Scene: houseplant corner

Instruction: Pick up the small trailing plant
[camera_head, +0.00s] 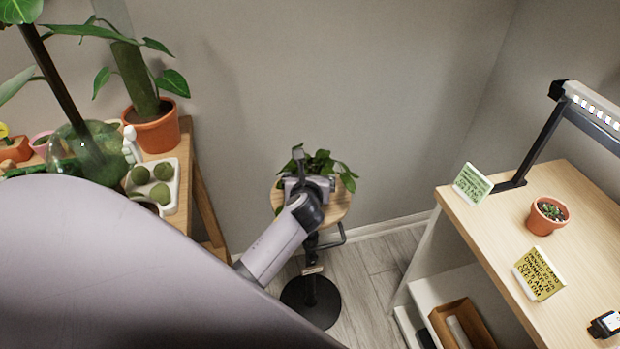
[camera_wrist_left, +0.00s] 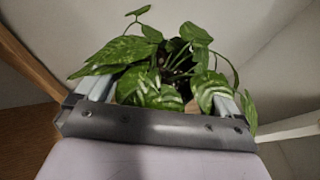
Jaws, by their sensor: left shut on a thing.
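The small trailing plant (camera_head: 322,162) has green leaves and is at the round wooden stool (camera_head: 341,203) in the middle of the head view. My left gripper (camera_head: 308,180) is over it and hides its pot and much of the stool top. In the left wrist view the plant (camera_wrist_left: 165,75) fills the space between the two fingers of my left gripper (camera_wrist_left: 160,98), with leaves hanging over them. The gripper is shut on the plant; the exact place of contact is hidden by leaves. I cannot tell whether the pot touches the stool. My right gripper is not in view.
A wooden table (camera_head: 186,150) at left holds a large potted plant (camera_head: 153,128), a glass vessel (camera_head: 88,150) and a white tray (camera_head: 176,190). A shelf unit (camera_head: 480,225) at right holds a small succulent (camera_head: 547,215), cards and a lamp. Grey wall stands behind the stool.

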